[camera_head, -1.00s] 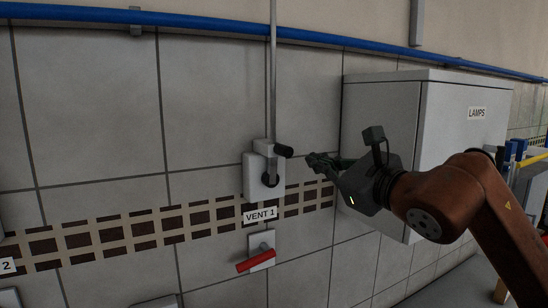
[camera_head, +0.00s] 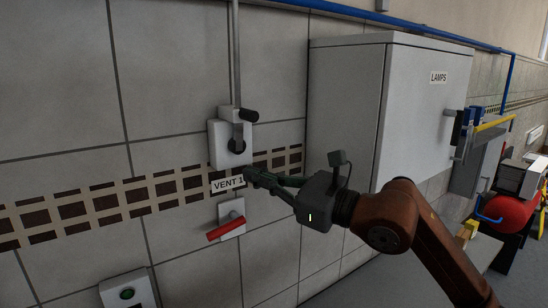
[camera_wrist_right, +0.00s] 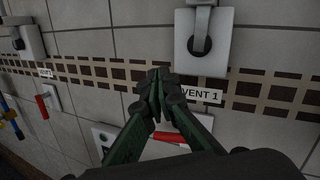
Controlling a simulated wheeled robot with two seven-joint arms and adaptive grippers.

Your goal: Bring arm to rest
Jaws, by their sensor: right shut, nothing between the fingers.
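My right gripper (camera_head: 250,174) is shut with nothing in it. In the head view its fingertips show in front of the tiled wall, by the right end of the VENT 1 label (camera_head: 228,184). The arm comes in from the lower right. In the right wrist view the gripper (camera_wrist_right: 158,76) covers the left part of the label (camera_wrist_right: 200,95). Above the label is a white wall unit with a dark-knobbed crank (camera_head: 248,115). Below it is a red lever (camera_head: 226,229) on a white plate, partly hidden by the fingers in the wrist view. My left gripper is not in view.
A grey LAMPS cabinet (camera_head: 345,110) juts from the wall behind my right arm. A white box with a green button (camera_head: 127,294) is low on the left. A red cylinder (camera_head: 508,212) and other equipment stand at the far right.

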